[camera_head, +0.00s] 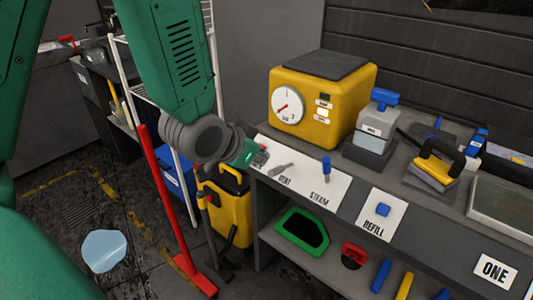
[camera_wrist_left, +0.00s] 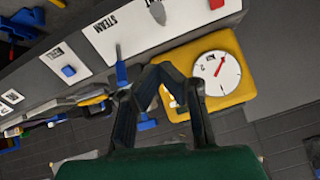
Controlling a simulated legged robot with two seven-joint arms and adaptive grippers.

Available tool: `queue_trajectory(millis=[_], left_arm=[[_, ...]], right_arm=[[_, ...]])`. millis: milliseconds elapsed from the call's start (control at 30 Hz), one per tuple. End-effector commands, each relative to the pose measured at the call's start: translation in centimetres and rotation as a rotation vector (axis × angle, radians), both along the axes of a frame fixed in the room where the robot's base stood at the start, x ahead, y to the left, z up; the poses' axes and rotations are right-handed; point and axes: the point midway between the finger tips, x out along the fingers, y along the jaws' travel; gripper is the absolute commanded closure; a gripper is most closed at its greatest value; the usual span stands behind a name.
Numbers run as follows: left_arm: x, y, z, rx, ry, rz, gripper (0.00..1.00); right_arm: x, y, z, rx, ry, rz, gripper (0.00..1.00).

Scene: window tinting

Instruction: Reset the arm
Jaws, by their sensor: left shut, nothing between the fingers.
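My left arm (camera_head: 175,60) comes down from the top left in the head view. Its dark wrist and green hand hang in front of the left end of the workbench, near the VENT label. The fingers are hard to make out there. In the left wrist view my left gripper (camera_wrist_left: 160,72) is shut and empty, its two dark fingers meeting at the tips. Behind it are the yellow machine (camera_wrist_left: 240,95) with a white dial and the blue STEAM lever (camera_wrist_left: 120,70). The yellow machine (camera_head: 345,110) stands on the bench in the head view. My right gripper is in neither view.
The bench holds a grey bottle with a blue top (camera_head: 378,125), a yellow tool with black handle (camera_head: 435,168), and a blue REFILL button (camera_head: 382,210). A red squeegee (camera_head: 165,200) and a yellow bucket (camera_head: 228,210) stand left of it.

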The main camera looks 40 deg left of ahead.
Motion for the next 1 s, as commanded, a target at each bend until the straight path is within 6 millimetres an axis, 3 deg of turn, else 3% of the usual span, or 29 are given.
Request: queue_trajectory(millis=[433, 567, 667, 767, 900, 1000], left_arm=[[0.0, 0.0, 0.0, 0.001, 0.000, -0.001, 1.00], [-0.5, -0.1, -1.8, -0.004, 0.037, 0.005, 1.00], [-2.0, -0.4, -6.0, -0.018, 0.127, 0.020, 1.00], [-5.1, -0.8, -12.2, -0.035, 0.264, 0.045, 1.00], [-11.3, -1.5, -20.5, -0.056, 0.469, 0.092, 1.00], [-16.0, -1.9, -25.0, -0.065, 0.597, 0.126, 1.00]], right_arm=[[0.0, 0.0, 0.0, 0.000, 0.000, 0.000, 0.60], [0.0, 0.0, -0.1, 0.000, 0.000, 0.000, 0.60], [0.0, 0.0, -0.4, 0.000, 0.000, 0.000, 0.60], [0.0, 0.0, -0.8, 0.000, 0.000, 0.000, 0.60], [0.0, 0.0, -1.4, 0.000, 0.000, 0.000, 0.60], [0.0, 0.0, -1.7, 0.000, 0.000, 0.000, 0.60]])
